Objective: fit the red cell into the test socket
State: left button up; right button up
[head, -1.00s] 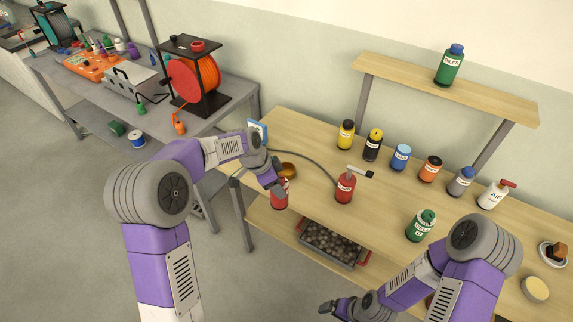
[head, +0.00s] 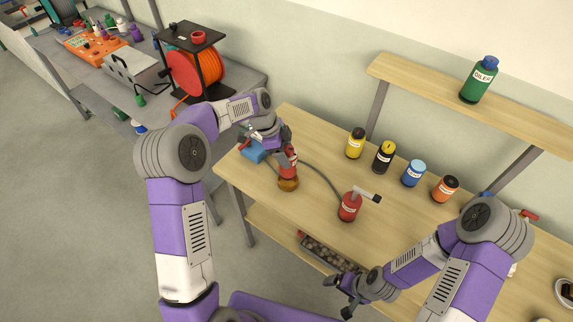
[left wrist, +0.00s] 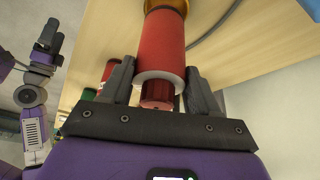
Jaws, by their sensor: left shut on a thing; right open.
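The red cell (head: 287,162) is held by my left gripper (head: 284,147), which is shut on its narrow red end. The cell is over the amber test socket (head: 288,185) on the bench. In the left wrist view the red cell (left wrist: 162,45) points away from the fingers (left wrist: 160,88), and its far end meets the socket's gold rim (left wrist: 166,5). I cannot tell whether the cell is inside the socket or just above it. My right gripper (head: 345,290) is open and empty, in front of the bench's front edge.
Several bottles, including a yellow one (head: 355,143), line the back. A crate (head: 325,254) sits below.

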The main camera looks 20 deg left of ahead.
pick_arm(q)
jog(key=shift+f, duration=2.65)
jog(key=shift+w+f+b, duration=0.1)
jog(key=shift+f+b, duration=0.05)
jog(key=shift+b, duration=0.2)
jog(key=o, duration=1.1)
jog(key=shift+o, duration=0.2)
jog(key=shift+r, duration=0.2)
jog(key=p+v, duration=0.1)
jog(key=v, duration=1.1)
jog(key=shift+d, duration=0.1)
